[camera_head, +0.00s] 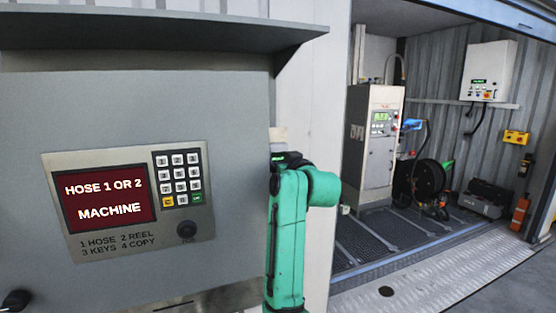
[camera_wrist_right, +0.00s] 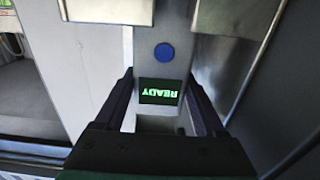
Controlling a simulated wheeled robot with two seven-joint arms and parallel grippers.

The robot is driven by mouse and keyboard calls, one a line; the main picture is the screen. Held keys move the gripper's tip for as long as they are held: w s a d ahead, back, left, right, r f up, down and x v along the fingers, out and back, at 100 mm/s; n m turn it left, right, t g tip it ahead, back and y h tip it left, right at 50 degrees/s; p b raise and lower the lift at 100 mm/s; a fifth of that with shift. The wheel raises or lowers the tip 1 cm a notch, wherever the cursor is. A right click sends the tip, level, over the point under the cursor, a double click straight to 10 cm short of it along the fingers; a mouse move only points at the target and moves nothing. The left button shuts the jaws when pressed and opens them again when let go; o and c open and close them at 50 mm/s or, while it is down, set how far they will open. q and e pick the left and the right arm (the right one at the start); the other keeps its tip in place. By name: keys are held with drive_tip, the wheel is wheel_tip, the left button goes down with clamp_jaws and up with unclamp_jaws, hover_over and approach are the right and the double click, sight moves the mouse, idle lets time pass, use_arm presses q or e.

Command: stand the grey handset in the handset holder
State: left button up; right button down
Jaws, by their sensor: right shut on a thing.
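In the right wrist view, my right gripper (camera_wrist_right: 162,76) has its two dark fingers on either side of a pale grey body, which I take to be the grey handset (camera_wrist_right: 160,67). It carries a round blue button and a small dark screen with green READY letters, upside down in this view. The gripper is shut on it. In the head view my green right arm stands upright beside the grey cabinet, and the gripper is hardly visible there. I cannot make out the handset holder for certain in either view. My left gripper is not in view.
A grey cabinet with a keypad terminal (camera_head: 130,200) fills the left, under a dark canopy (camera_head: 160,28). To the right is an open container bay with a pump cabinet (camera_head: 373,145), a hose reel (camera_head: 428,180) and a white wall box (camera_head: 488,70).

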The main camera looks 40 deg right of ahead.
drive_tip(key=shift+f+b, duration=0.3)
drive_tip(key=shift+f, duration=0.1)
unclamp_jaws()
